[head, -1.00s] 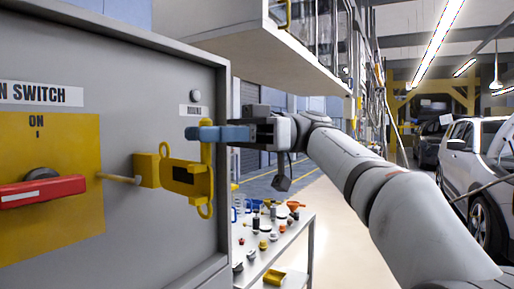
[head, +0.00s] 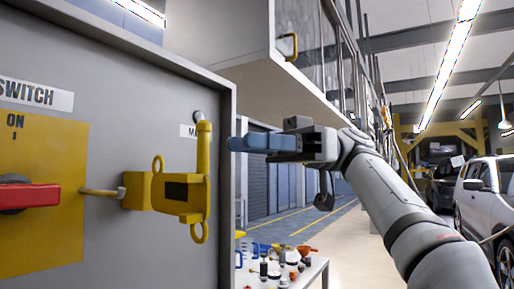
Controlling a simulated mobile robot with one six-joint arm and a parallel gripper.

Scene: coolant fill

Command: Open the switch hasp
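The yellow switch hasp (head: 180,192) is mounted on the front of the grey cabinet, left of centre. It has a body with a dark rectangle, a ring above and a ring below, and an upright yellow rod (head: 203,150) at its right side. A pale rod runs from it to the left toward the red switch handle (head: 30,196) on a yellow plate. My gripper (head: 234,144) is right of the upright rod, near its upper part, its blue fingers pointing left. A small gap shows between them in the picture. The fingers overlap, so their opening is hidden.
The grey cabinet's (head: 228,190) right edge lies just behind the fingertips. A pale overhead cabinet (head: 225,50) hangs above my gripper. A bench (head: 312,275) with several small items stands below. Open floor and parked cars (head: 485,195) are at the right.

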